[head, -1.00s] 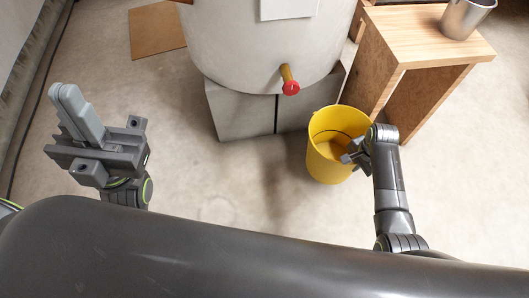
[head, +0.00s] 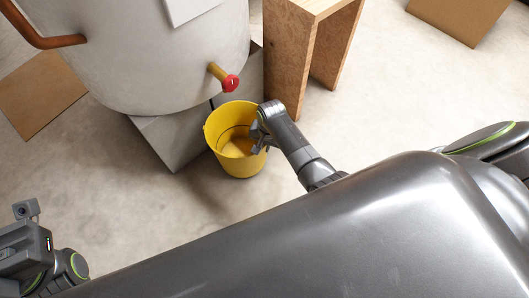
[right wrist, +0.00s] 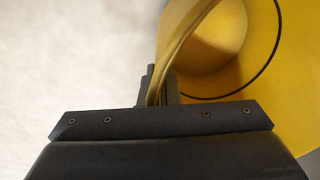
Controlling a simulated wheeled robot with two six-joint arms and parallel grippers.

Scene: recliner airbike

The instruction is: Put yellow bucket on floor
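The yellow bucket (head: 222,120) is upright with its open mouth facing up, just below the red-tipped tap in the head view. My right gripper (head: 259,136) is at the right side of its rim. In the right wrist view, the bucket's wall (right wrist: 225,40) fills the upper right, and its rim runs down between the close-set fingers (right wrist: 160,90), which are shut on it. I cannot tell whether the bucket's base touches the floor (head: 130,200).
A large pale tank (head: 160,60) with a red-tipped tap (head: 230,83) stands on a grey block (head: 175,140) behind the bucket. A wooden stand (head: 290,60) is at the back right. Cardboard sheets (head: 40,95) lie on the floor. Floor left of the bucket is clear.

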